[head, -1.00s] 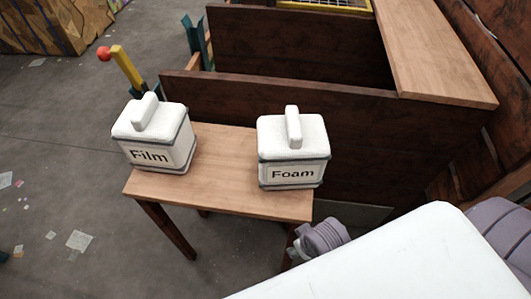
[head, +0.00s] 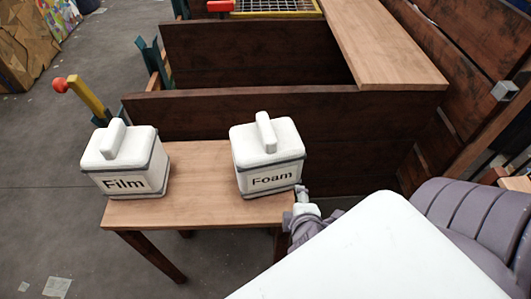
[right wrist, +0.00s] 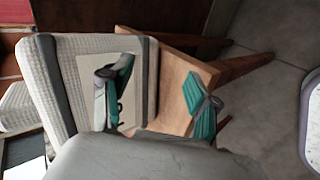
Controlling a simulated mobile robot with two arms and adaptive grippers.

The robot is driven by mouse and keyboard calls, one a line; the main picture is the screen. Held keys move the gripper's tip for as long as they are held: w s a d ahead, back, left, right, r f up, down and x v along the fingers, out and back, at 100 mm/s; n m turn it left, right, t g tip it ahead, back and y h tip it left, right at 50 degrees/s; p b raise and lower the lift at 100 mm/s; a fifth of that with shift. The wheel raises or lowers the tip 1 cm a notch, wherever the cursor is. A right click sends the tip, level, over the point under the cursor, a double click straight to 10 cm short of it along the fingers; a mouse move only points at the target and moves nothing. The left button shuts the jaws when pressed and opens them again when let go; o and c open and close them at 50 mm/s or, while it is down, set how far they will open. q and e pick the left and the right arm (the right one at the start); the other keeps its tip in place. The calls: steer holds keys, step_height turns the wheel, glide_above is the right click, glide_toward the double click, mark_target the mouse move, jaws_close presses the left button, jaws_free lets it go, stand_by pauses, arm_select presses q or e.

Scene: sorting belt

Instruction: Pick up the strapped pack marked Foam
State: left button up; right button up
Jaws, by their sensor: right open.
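The white strapped pack marked Foam (head: 268,157) stands upright on the right part of a small wooden table (head: 185,212), with a raised handle on top and a grey band around it. A similar pack marked Film (head: 125,163) stands on the table's left part. My right gripper (head: 302,196) is beside the Foam pack's lower right corner, partly hidden by my white arm. In the right wrist view my right gripper (right wrist: 160,88) is open, its teal-padded fingers spread. One finger overlaps the face of a white pack (right wrist: 60,85); contact is unclear. My left gripper is not in view.
Dark wooden panels (head: 270,120) stand close behind the table, with a pale wooden ledge (head: 385,45) at the upper right. A yellow lever with a red knob (head: 80,95) rises behind the Film pack. The floor at left is mostly clear.

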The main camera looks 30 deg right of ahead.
step_height(320, 180, up, 6)
steer(key=w+d+r+n+t+h, duration=0.1)
steer(key=n+t+h, duration=0.15)
steer(key=n, duration=0.55)
steer(key=n+t+y, duration=0.2)
steer(key=n+t, duration=0.4)
steer(key=n, duration=0.8)
glide_toward(267, 127)
steer(key=p+x, duration=0.4)
steer(key=shift+w+d+f+p, duration=0.2)
steer(key=shift+f+p, duration=0.1)
steer(key=shift+p, duration=0.1)
steer(key=shift+w+d, duration=0.2)
steer(key=shift+w, duration=0.3)
steer(key=p+x, duration=0.2)
steer(key=x, duration=0.2)
steer(key=shift+w+a+r+p, duration=0.1)
steer(key=shift+w+r+p, duration=0.05)
steer(key=shift+w+p, duration=0.15)
steer(key=shift+w, duration=0.3)
steer(key=shift+s, duration=0.1)
